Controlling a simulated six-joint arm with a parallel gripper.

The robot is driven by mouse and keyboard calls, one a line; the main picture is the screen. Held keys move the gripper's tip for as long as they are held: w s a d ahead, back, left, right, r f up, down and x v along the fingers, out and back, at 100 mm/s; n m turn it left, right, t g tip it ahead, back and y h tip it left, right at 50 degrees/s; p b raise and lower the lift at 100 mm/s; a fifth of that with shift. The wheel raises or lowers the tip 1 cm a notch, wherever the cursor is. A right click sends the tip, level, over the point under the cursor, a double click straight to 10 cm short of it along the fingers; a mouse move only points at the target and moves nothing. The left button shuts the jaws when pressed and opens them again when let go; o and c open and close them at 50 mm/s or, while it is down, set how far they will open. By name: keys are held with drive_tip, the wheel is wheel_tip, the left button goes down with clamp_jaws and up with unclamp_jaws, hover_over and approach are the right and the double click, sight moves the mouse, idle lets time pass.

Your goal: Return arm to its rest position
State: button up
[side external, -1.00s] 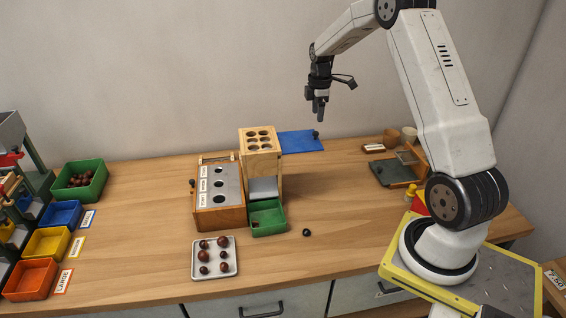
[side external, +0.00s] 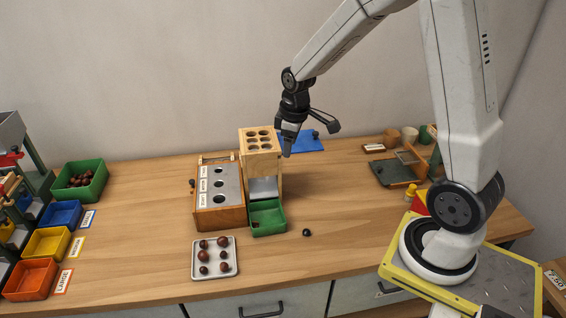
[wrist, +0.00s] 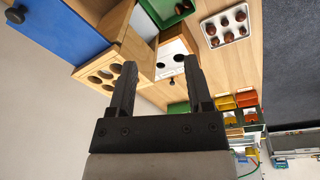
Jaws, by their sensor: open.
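My gripper (side external: 288,148) hangs in the air just right of the top of the wooden tower with round holes (side external: 260,140). In the wrist view my gripper (wrist: 158,78) shows two black fingers spread apart with nothing between them. The holed tower also shows in the wrist view (wrist: 112,75), beyond the fingertips. Whether the fingers touch the tower cannot be told from the side; they look apart from it in the wrist view.
A white tray (side external: 215,272) with several chestnuts lies at the front. A small green tray (side external: 268,230) sits under the tower, beside a sizing box (side external: 218,215). One dark chestnut (side external: 306,233) is loose on the table. Coloured bins (side external: 46,243) stand left.

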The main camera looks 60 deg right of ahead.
drive_tip(key=s+a+f+m+t, duration=0.1)
drive_tip(key=s+a+m, duration=0.3)
drive_tip(key=s+a, duration=0.6)
drive_tip(key=shift+s+a+f, duration=0.15)
drive_tip(key=shift+s+a, duration=0.05)
drive_tip(key=shift+a, duration=0.25)
drive_tip(key=shift+w, duration=0.15)
idle(1.2)
